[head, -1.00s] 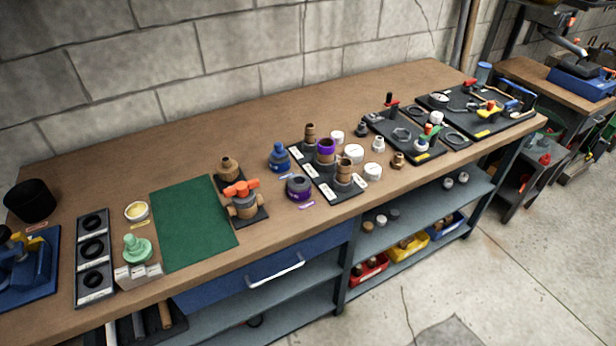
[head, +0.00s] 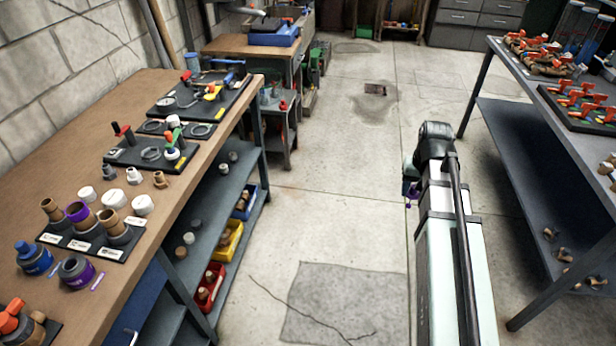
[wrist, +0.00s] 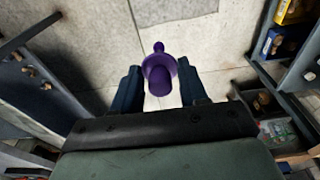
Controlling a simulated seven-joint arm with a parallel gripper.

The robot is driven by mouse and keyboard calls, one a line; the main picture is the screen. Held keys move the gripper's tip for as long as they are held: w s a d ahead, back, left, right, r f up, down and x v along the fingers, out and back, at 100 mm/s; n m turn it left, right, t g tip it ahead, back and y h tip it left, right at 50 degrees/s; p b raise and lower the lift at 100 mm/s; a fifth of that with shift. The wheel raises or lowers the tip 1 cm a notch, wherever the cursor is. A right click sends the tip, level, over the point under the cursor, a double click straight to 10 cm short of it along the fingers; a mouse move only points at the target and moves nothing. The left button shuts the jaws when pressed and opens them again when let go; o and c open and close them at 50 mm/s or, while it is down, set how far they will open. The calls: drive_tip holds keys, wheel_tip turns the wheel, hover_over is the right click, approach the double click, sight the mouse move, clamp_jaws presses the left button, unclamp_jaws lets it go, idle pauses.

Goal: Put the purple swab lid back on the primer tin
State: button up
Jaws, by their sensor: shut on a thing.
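The purple swab lid (wrist: 160,72) is between the two fingers of my gripper (wrist: 160,85) in the wrist view. It has a round flange, a thick stub on the near side and a thinner part on the far side. In the head view my gripper (head: 410,188) is small and partly hidden by my arm, with a bit of purple showing. It is over the floor aisle, well right of the workbench. The primer tin (head: 76,271), dark with a purple band and a dark open-looking top, stands on the bench at lower left, apart from my gripper.
A blue-capped tin (head: 33,258) stands beside the primer tin, and a black tray (head: 113,247) of brown fittings is just behind. A second table (head: 545,130) stands on the right. The floor between is clear.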

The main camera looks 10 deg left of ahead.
drive_tip(key=s+a+r+n, duration=0.2)
drive_tip(key=s+a+n, duration=0.15)
drive_tip(key=a, duration=1.05)
drive_tip(key=s+a+r+n+y, duration=0.15)
drive_tip(key=s+a, duration=0.25)
drive_tip(key=a, duration=1)
drive_tip(key=s+a+r+n+h, duration=0.1)
drive_tip(key=s+a+n, duration=0.25)
drive_tip(key=a, duration=1.05)
drive_tip(key=s+a+r+n, duration=0.3)
drive_tip(key=s+a+r, duration=0.1)
drive_tip(key=s+a, duration=0.6)
drive_tip(key=s+a+r+n+g, duration=0.1)
drive_tip(key=s+a+r+n, duration=0.2)
drive_tip(key=s+a, duration=0.7)
drive_tip(key=s+a+r+n, duration=0.3)
drive_tip(key=s+a+r, duration=0.2)
drive_tip(key=s+a, duration=0.5)
drive_tip(key=shift+s+a+r+y, duration=0.25)
drive_tip(key=shift+s+a+y, duration=0.15)
drive_tip(key=shift+a, duration=1.7)
drive_tip(key=shift+n, duration=0.25)
drive_tip(key=shift+f, duration=2.35)
drive_tip(key=shift+f, duration=2)
